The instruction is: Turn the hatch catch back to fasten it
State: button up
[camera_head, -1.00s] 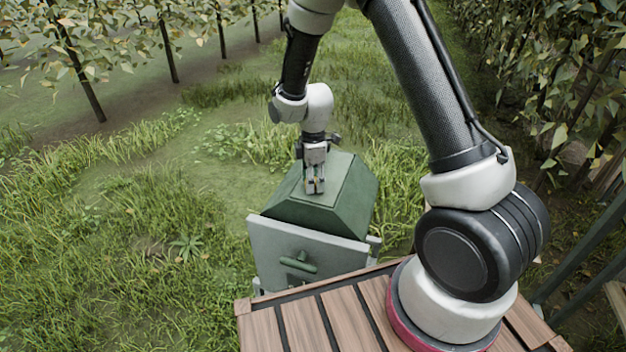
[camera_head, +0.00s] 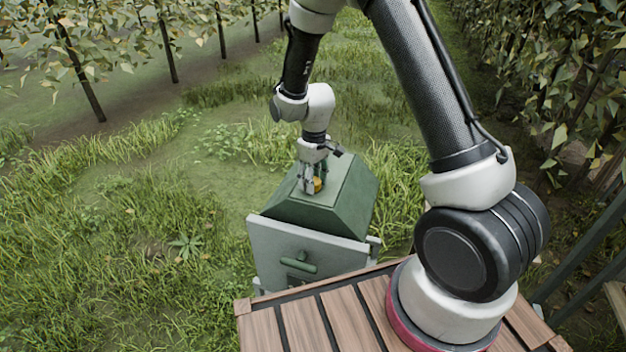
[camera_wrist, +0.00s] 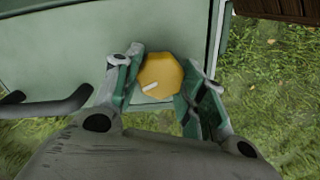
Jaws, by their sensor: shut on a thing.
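The hatch catch is a yellow-orange, many-sided knob with a short white mark (camera_wrist: 160,78). In the wrist view it sits between the two fingers of my gripper (camera_wrist: 168,88), which is shut on it. In the head view my gripper (camera_head: 313,186) is at the sloped face of the green box (camera_head: 348,200), and a bit of the yellow catch (camera_head: 318,185) shows between the fingers. The white mark lies slanted, low on the knob's left side in the wrist view. The fingers hide the knob's sides.
A grey-green panel (camera_head: 275,243) with a green bar handle (camera_head: 298,262) stands at the box's near side. My slatted wooden deck is close in front of it. Grass surrounds the box, with trees at left and a leafy row at right.

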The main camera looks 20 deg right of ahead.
aim_at(314, 180)
jog(key=shift+m, duration=2.2)
jog(key=o, duration=1)
jog(key=shift+o, duration=0.2)
notch_tip(314, 180, up, 12)
jog(key=shift+d, duration=0.15)
